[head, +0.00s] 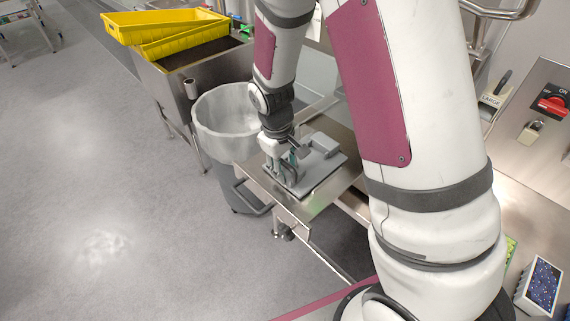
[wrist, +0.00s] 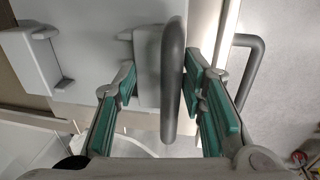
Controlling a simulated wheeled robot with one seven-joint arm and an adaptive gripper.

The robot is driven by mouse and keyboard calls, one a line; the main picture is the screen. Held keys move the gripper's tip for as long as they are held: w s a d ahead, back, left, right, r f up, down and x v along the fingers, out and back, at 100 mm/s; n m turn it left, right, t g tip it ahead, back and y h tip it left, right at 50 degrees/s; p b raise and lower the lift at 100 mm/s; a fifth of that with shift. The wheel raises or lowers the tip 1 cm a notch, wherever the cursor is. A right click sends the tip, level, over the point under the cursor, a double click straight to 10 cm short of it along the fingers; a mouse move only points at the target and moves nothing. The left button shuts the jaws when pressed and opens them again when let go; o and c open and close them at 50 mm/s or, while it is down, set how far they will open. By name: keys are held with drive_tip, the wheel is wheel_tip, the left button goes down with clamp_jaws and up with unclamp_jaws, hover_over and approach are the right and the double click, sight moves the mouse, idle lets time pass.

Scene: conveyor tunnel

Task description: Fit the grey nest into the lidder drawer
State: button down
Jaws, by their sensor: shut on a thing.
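The grey nest (head: 327,172) is a flat grey plate with raised blocks and an upright dark handle. In the head view it lies over the steel lidder drawer (head: 318,207); I cannot tell whether it is seated or held just above. In the wrist view the nest's light grey plate (wrist: 85,42) fills the upper left. Its dark handle bar (wrist: 172,85) stands between the green-padded fingers of my gripper (wrist: 160,88), close to the right finger. My gripper (head: 290,163) is shut on this handle. The drawer's own pull handle (head: 250,198) sticks out at its front left.
A bin with a clear liner (head: 222,112) stands just left of the drawer. Behind it are a steel sink unit (head: 165,88) and yellow crates (head: 175,32). A red switch (head: 552,103) with a padlock is on the right. The floor at left is clear.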

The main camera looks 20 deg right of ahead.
drive_tip(key=shift+f, duration=0.2)
drive_tip(key=c, duration=0.9)
unclamp_jaws()
drive_tip(key=shift+c, duration=0.2)
wheel_tip(320, 180, up, 12)
drive_tip(key=a, duration=0.1)
drive_tip(key=shift+s+a, duration=0.35)
